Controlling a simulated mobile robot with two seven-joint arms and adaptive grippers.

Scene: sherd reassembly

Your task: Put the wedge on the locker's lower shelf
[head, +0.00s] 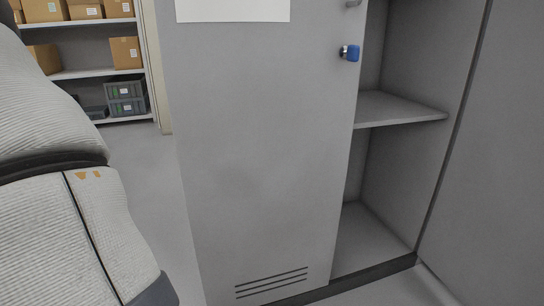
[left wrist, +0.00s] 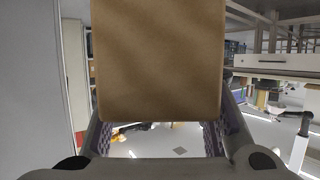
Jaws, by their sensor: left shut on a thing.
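The grey locker stands open in the head view, with its door (head: 260,170) across the middle of the picture. Inside it are a shelf (head: 400,110) and, below that, a bottom surface (head: 370,243); both look bare where they show, and the door hides their left part. In the left wrist view my left gripper (left wrist: 165,138) is shut on a brown, flat-faced thing, which I take for the wedge (left wrist: 158,60). Its sloping shape does not show from here. The left gripper and the wedge are outside the head view. My right gripper is in neither view.
The door carries a blue lock knob (head: 349,53) and a white sheet (head: 232,9). A rack at the back left holds cardboard boxes (head: 125,52) and grey crates (head: 126,98). A tall grey panel (head: 500,150) borders the locker's right. Floor (head: 150,180) shows left of the door.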

